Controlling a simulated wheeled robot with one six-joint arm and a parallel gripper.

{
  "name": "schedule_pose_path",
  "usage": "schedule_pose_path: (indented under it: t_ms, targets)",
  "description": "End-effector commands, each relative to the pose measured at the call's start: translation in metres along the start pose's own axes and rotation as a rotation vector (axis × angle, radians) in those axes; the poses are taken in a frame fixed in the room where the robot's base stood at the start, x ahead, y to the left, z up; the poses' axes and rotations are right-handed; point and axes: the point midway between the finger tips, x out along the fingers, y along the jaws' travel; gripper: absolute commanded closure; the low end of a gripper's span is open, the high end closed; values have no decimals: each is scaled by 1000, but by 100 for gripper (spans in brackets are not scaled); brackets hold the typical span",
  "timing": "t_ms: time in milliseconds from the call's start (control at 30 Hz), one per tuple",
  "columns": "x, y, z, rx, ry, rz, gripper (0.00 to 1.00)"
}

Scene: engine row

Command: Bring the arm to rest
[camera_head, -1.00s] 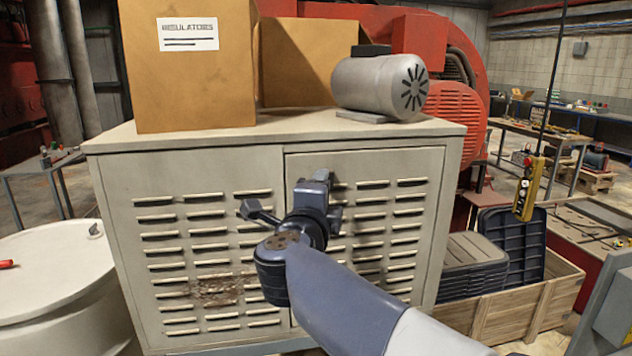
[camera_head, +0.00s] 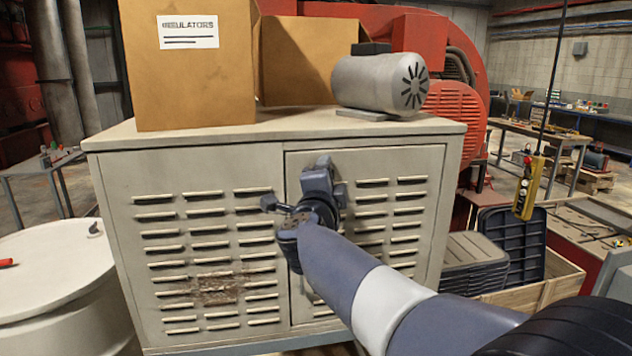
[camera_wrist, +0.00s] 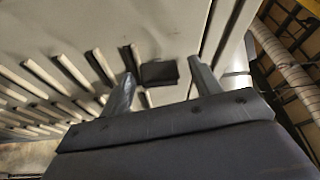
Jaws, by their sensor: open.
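My gripper (camera_head: 318,178) is in front of the upper part of the right door of a beige louvred cabinet (camera_head: 215,160). In the wrist view, the two fingers of my gripper (camera_wrist: 160,84) stand apart with nothing held between them. A small dark block (camera_wrist: 159,73) shows on the cabinet face beyond the gap between the fingers. Whether the fingers touch the cabinet cannot be told. In the head view my arm reaches in from the lower right and hides part of the door.
Cardboard boxes (camera_head: 190,85) and a grey motor (camera_head: 380,82) stand on the cabinet top. A white drum (camera_head: 55,285) stands at left. A wooden crate (camera_head: 545,292) with black bins (camera_head: 470,262) is at right. A yellow pendant (camera_head: 529,188) hangs at right.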

Motion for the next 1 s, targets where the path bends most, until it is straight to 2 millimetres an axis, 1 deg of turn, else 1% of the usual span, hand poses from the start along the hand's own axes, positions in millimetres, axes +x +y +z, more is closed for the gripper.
schedule_pose_path:
  t_ms: [33,500,1000]
  targets:
    - [0,6,1,-46,1,-19,40]
    - [0,7,-1,-493,2,-203,40]
    - [1,6,-3,-858,1,-354,40]
